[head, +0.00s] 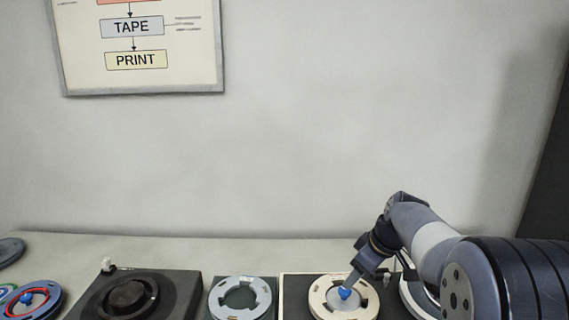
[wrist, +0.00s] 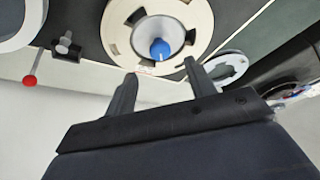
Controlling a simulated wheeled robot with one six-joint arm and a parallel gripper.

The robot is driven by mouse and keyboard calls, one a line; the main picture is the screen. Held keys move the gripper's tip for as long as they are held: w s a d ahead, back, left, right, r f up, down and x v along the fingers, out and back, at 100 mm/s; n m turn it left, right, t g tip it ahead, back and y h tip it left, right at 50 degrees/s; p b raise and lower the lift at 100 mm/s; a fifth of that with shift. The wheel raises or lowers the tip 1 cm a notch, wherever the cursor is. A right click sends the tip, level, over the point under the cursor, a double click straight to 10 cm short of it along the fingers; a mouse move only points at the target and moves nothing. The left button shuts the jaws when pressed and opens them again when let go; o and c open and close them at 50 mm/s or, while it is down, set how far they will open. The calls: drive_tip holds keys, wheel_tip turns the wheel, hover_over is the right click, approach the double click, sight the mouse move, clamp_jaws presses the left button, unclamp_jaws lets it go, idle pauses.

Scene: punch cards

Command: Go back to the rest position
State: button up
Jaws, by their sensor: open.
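My gripper (wrist: 160,85) is open in the wrist view, its two dark fingers apart with nothing between them. In the head view my gripper (head: 357,277) is low at the right, close over a cream reel (head: 318,297) with a blue knob (head: 345,292) at its centre. In the wrist view the cream reel (wrist: 118,22) and the blue knob (wrist: 159,48) lie just beyond the fingertips. The knob stands apart from both fingers there. The arm hides part of the area right of this reel.
A grey reel (head: 240,297) and a black device with a round hub (head: 130,296) sit to the left. A reel with a red ring (head: 30,299) is at the far left. A wall chart (head: 140,45) hangs behind. The space above the counter is clear.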

sight(344, 290)
drive_tip(key=x, duration=0.6)
drive_tip(key=shift+a+f, duration=0.15)
drive_tip(key=shift+r+m+t+h+p, duration=0.25)
drive_tip(key=shift+m+t+h+p, duration=0.05)
drive_tip(key=shift+m+p, duration=0.55)
drive_tip(key=shift+a+f+m+t+h+p, duration=0.15)
drive_tip(key=shift+m+h+p, duration=0.25)
drive_tip(key=shift+m+p, duration=0.8)
drive_tip(key=shift+r+m+t+h+p, duration=0.1)
drive_tip(key=shift+m+t+h+p, duration=0.25)
drive_tip(key=shift+m+p, duration=0.85)
drive_tip(key=shift+a+f+m+h+p, duration=0.15)
drive_tip(key=shift+m+h+p, duration=0.35)
drive_tip(key=shift+m, duration=1.15)
drive_tip(key=shift+a+m+h+b, duration=0.15)
drive_tip(key=shift+m+h, duration=0.35)
drive_tip(key=shift+m, duration=0.5)
drive_tip(key=shift+m+h+b, duration=0.25)
drive_tip(key=shift+m+h, duration=0.2)
drive_tip(key=shift+m, duration=0.55)
drive_tip(key=v, duration=0.7)
drive_tip(key=shift+b, duration=0.35)
drive_tip(key=shift+g, duration=0.3)
